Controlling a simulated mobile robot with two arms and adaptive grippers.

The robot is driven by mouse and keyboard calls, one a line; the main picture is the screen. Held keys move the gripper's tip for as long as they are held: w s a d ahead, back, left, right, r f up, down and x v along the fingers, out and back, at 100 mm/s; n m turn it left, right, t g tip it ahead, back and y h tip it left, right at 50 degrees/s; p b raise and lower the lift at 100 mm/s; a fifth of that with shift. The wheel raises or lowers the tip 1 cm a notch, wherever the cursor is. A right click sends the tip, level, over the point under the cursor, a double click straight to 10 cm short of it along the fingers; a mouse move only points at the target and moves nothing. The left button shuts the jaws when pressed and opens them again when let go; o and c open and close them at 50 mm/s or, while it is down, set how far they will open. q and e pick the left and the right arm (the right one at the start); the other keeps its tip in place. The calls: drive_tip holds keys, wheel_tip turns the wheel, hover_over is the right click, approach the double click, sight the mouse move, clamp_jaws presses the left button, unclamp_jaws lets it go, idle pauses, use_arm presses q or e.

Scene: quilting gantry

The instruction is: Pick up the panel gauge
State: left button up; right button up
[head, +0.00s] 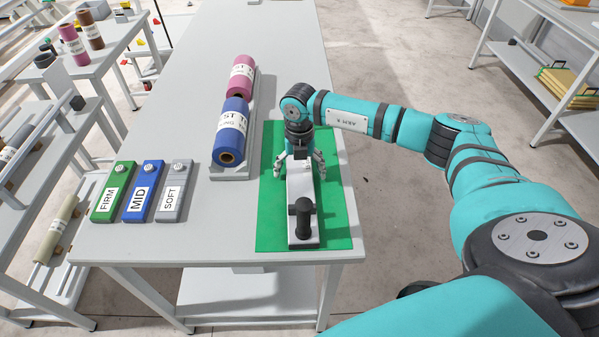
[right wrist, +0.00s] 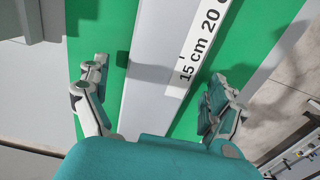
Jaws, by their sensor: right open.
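The panel gauge (head: 301,188) is a long white bar with a black upright handle (head: 303,222) near its front end. It lies on a green mat (head: 268,228) on the table. In the right wrist view the gauge (right wrist: 160,65) shows printed marks including "15 cm" and "20". My right gripper (head: 300,168) is open over the bar, behind the handle, pointing down. In the right wrist view its fingers (right wrist: 154,85) are spread either side of the bar, with mat showing between; I see no grip. My left gripper is not in view.
Left of the mat, pink (head: 242,75) and blue (head: 231,133) rolls lie in a grey holder (head: 232,173). Blocks marked FIRM (head: 113,192), MID (head: 143,191) and SOFT (head: 174,191) sit at the table's left front. The table's back is clear.

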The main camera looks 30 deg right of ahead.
drive_tip(key=shift+r, duration=0.1)
drive_tip(key=c, duration=1.8)
